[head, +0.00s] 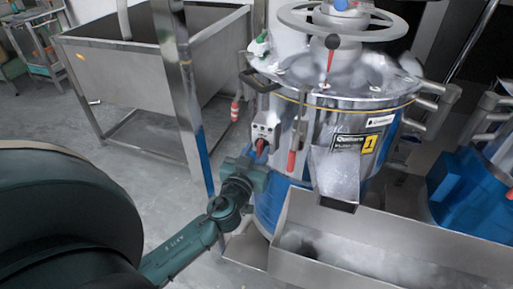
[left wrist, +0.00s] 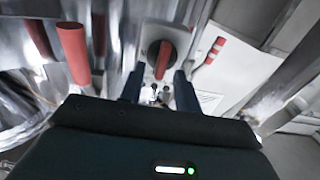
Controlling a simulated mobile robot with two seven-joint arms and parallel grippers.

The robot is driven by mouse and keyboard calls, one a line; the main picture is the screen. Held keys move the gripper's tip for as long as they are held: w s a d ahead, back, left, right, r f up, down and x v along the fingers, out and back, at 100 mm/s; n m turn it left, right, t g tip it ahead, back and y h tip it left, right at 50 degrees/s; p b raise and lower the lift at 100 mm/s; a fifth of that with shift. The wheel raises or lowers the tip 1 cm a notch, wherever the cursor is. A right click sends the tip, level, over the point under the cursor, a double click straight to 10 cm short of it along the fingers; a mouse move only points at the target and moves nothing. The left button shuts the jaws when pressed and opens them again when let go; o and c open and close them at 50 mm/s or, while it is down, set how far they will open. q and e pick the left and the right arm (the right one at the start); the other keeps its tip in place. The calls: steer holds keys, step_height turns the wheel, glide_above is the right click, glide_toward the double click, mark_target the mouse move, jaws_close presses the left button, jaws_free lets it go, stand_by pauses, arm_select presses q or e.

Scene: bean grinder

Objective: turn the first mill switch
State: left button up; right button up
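The first mill (head: 350,105) is a steel drum with a yellow "1" label, standing right of centre in the head view. Its switch is a red knob (head: 261,146) on a small grey panel (head: 264,128) at the mill's left side. In the left wrist view the red switch (left wrist: 163,60) stands upright on a black round base. My left gripper (head: 250,160) is just in front of the switch. In the left wrist view its two fingers (left wrist: 160,88) are apart, one to each side below the knob, with nothing held. Contact with the knob cannot be told. My right gripper is out of view.
A red-handled lever (head: 291,163) hangs right of the switch; red handles (left wrist: 74,52) also show in the left wrist view. A steel trough (head: 390,240) runs below the mill's chute (head: 337,178). A steel post (head: 185,95) and a large bin (head: 115,70) stand left.

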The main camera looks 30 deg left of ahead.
arm_select(q)
steer(key=shift+w, duration=0.25)
steer(key=shift+c, duration=0.5)
jaws_close()
